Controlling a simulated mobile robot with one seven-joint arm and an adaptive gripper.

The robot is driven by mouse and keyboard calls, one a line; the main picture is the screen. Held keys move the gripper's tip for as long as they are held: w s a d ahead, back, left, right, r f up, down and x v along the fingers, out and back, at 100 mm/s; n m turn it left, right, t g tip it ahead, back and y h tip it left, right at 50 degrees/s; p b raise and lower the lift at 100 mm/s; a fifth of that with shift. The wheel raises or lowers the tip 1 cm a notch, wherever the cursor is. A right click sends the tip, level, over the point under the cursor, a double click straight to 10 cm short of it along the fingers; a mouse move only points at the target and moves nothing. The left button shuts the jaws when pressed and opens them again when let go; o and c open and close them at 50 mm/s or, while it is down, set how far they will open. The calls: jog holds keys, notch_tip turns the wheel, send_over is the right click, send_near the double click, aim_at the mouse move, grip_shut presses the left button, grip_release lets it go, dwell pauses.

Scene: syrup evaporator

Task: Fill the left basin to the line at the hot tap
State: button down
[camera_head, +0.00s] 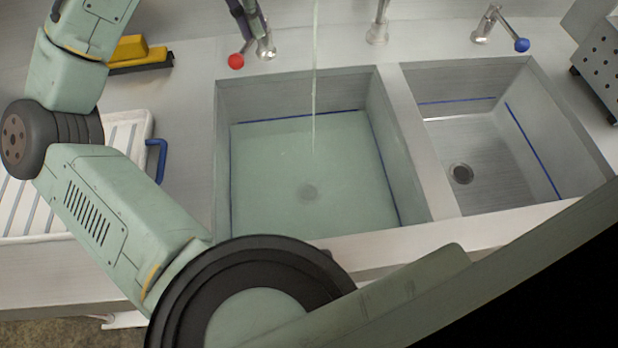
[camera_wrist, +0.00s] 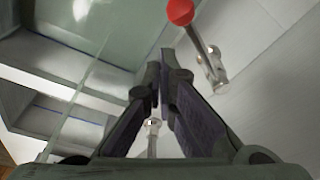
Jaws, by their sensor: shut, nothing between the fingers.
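The left basin (camera_head: 228,100) holds pale green water (camera_head: 290,190). A blue line (camera_head: 300,116) shows just above the water at the back wall; at the right wall it runs close to the water's edge. A thin stream (camera_head: 314,90) falls into the basin. The hot tap's lever with its red knob (camera_head: 236,61) is behind the basin, and it also shows in the wrist view (camera_wrist: 180,12). My gripper (camera_head: 253,32) is shut and empty beside the lever, apparently apart from the knob; its fingers show in the wrist view (camera_wrist: 163,62).
An empty right basin (camera_head: 480,140) with a drain and blue lines adjoins it. A blue-knobbed tap (camera_head: 521,45) stands behind that. A yellow tool (camera_head: 138,50) and a white ribbed tray (camera_head: 140,125) with a blue handle lie left. A perforated metal box (camera_head: 602,70) stands at far right.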

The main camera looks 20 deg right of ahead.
jog(key=w+a, duration=0.5)
jog(key=a, duration=0.3)
notch_tip(320, 180, down, 6)
jog(key=shift+r+b, duration=0.1)
jog(key=shift+b, duration=0.8)
jog(key=shift+s, duration=0.1)
dwell(4.5)
jog(key=shift+s+d+p, duration=0.3)
jog(key=shift+s+d, duration=0.4)
jog(key=shift+s, duration=0.3)
jog(key=shift+s+d+p, duration=0.3)
jog(key=shift+s+d, duration=0.35)
jog(key=shift+s, duration=0.1)
